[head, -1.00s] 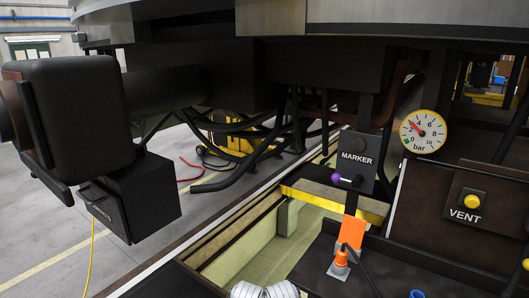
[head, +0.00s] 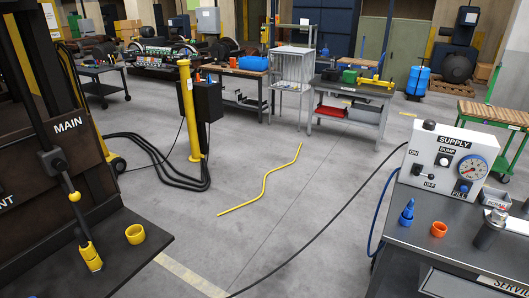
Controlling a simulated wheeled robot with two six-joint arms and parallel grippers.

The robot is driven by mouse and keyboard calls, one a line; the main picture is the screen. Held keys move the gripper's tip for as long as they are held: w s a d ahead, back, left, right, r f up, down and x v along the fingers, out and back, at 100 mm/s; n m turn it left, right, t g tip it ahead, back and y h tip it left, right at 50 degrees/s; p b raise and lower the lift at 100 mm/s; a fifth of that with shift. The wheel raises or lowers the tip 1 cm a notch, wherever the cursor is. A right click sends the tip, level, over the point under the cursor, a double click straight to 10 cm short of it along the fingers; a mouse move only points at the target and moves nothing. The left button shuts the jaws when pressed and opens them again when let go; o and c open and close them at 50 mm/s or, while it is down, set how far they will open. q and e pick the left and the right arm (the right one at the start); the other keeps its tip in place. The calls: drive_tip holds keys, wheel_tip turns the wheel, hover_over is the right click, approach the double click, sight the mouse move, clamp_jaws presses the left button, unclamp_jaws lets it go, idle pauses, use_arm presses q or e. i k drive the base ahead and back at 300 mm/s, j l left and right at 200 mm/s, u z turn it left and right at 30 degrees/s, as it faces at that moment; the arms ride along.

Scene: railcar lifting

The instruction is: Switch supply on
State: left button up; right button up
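The white supply box (head: 452,158) stands on the grey service bench (head: 400,236) at the right of the head view. Its front reads SUPPLY and carries a black switch lever (head: 419,172) between the words ON and OFF, close to the lower left corner. Which of the two marks the lever points to is hard to tell at this size. A gauge (head: 472,169), a DUMP knob (head: 442,160) and a blue FILL knob (head: 462,187) are on the same front. Neither of my grippers shows.
A blue fitting (head: 407,213), an orange ring (head: 439,229) and a dark cylinder (head: 490,230) stand on the service bench. A black hose (head: 325,226) crosses the floor to the box. A yellow post (head: 190,112) stands further back. The middle floor is mostly clear.

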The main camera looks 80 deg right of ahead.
sight(425, 175)
drive_tip(key=z, duration=4.05)
drive_tip(key=i+z, duration=0.4)
drive_tip(key=i+j+z, duration=0.2)
drive_tip(key=i+z, duration=0.2)
drive_tip(key=i, duration=0.75)
